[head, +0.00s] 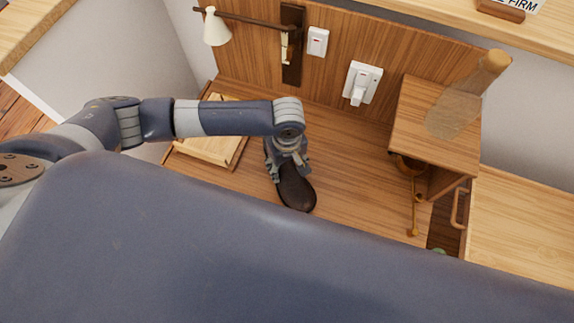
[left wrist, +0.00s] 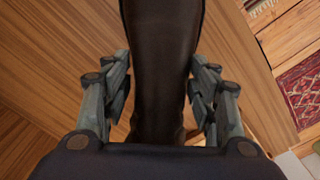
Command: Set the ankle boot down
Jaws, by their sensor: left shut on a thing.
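The dark brown ankle boot (head: 297,192) is below my left gripper (head: 285,160) in the head view, over the wooden surface (head: 345,170). Its toe points toward the bottom of the picture. In the left wrist view the boot (left wrist: 162,65) fills the middle, between the two fingers of my left gripper (left wrist: 161,100). The gripper is shut on the boot. I cannot tell whether the sole touches the wood. My right gripper is not in view.
A shallow wooden tray (head: 212,148) lies left of the boot. A small wooden cabinet (head: 436,125) with a bottle-shaped translucent object (head: 470,92) on top stands to the right. Bare wood lies between boot and cabinet.

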